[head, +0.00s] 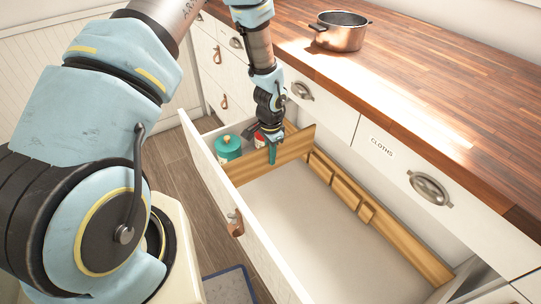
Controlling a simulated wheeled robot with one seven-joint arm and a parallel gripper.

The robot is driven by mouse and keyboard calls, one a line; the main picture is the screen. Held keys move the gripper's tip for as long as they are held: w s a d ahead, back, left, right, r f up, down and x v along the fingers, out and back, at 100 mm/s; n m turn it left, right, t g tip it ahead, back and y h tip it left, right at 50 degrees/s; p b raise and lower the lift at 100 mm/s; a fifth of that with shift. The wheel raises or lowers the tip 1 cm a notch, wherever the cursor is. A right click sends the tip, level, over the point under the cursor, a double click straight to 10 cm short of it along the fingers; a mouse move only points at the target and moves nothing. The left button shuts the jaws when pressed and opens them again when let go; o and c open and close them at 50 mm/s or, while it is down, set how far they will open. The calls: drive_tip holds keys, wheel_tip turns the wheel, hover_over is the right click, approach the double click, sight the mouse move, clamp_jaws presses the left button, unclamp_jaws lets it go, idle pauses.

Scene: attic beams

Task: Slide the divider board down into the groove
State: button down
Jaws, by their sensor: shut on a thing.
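The divider board (293,150) is a light wooden plank set on edge across the open drawer (196,150), toward its left end. My gripper (270,143) is shut on the board's upper edge from above. A wooden strip (391,230) with several raised blocks (345,192) runs along the drawer's counter-side wall, and gaps between the blocks form grooves. The board's right end is close to this strip's left part. I cannot tell whether its ends are in a groove or how low its bottom edge sits. The drawer's front wall hides the opposite end's fit.
A teal lidded jar (228,149) and a partly hidden red item (260,140) are in the left section, close to my gripper. The drawer floor (300,222) right of the board is bare. A copper pot (341,31) stands on the wooden counter (420,80).

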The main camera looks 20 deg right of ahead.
sight(270, 171)
drive_tip(key=shift+f+b, duration=2.7)
drive_tip(key=shift+f, duration=1.15)
drive_tip(key=c, duration=0.8)
unclamp_jaws()
drive_tip(key=shift+c, duration=0.2)
wheel_tip(270, 171, up, 11)
drive_tip(key=shift+f, duration=0.1)
